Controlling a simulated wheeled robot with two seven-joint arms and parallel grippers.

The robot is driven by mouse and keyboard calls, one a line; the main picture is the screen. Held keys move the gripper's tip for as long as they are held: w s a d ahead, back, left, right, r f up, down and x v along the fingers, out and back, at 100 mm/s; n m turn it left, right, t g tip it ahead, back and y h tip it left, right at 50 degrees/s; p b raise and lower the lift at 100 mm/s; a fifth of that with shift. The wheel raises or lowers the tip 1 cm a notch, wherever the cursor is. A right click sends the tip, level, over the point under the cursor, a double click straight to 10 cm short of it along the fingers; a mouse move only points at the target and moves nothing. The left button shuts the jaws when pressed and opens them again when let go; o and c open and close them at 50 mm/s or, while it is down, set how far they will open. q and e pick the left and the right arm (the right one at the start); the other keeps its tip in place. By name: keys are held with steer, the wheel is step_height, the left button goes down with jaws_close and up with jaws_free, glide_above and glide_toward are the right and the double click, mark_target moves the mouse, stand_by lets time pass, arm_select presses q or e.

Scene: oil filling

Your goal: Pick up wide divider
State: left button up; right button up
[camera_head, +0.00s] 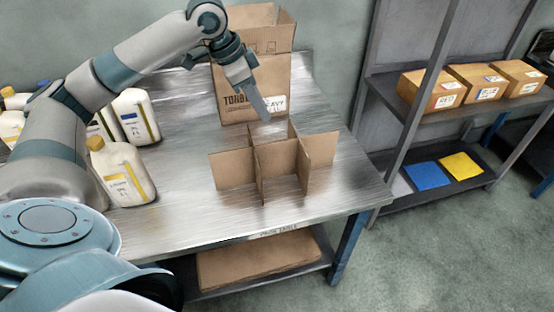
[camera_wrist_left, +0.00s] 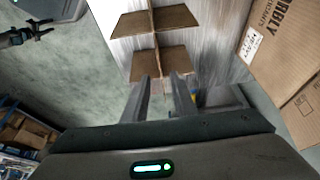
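A brown cardboard divider (camera_head: 278,158) of crossing panels stands upright on the metal table, right of its middle. It also shows at the top of the left wrist view (camera_wrist_left: 160,62). My left gripper (camera_head: 264,112) hangs above the divider's far side, in front of the tall carton. In the left wrist view its two fingers (camera_wrist_left: 163,95) are apart, with the far part of the divider seen beyond and between them. I cannot tell any contact. A dark jaw-like shape at the upper left of the wrist view looks like my right gripper (camera_wrist_left: 25,34); its opening is unclear.
An open tall carton (camera_head: 232,95) stands close behind the divider and my left gripper. Several white jugs (camera_head: 125,172) stand at the table's left. A shelf (camera_head: 420,112) with small boxes is at the right. The table's right front is clear.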

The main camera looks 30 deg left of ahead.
arm_select(q)
steer(key=f, duration=0.1)
steer(key=p, duration=0.2)
glide_above(276, 160)
steer(key=w, duration=0.1)
step_height(276, 160, down, 10)
steer(key=f, duration=0.2)
steer(key=f+p, duration=0.1)
steer(key=d+f+p, duration=0.1)
steer(key=f, duration=0.1)
steer(key=shift+w+f, duration=0.2)
steer(key=shift+f, duration=0.1)
arm_select(e)
steer(key=s+d+r+g, duration=0.1)
steer(key=s+d+g, duration=0.1)
steer(key=s, duration=0.5)
steer(key=shift+d+r+h, duration=0.35)
steer(key=shift+d+h, duration=0.05)
steer(key=shift+d, duration=0.15)
arm_select(q)
steer(key=shift+f+p, duration=0.25)
steer(key=shift+p, duration=0.2)
arm_select(e)
steer(key=shift+d+r, duration=0.2)
steer(key=shift+r, duration=0.25)
arm_select(q)
jaws_close()
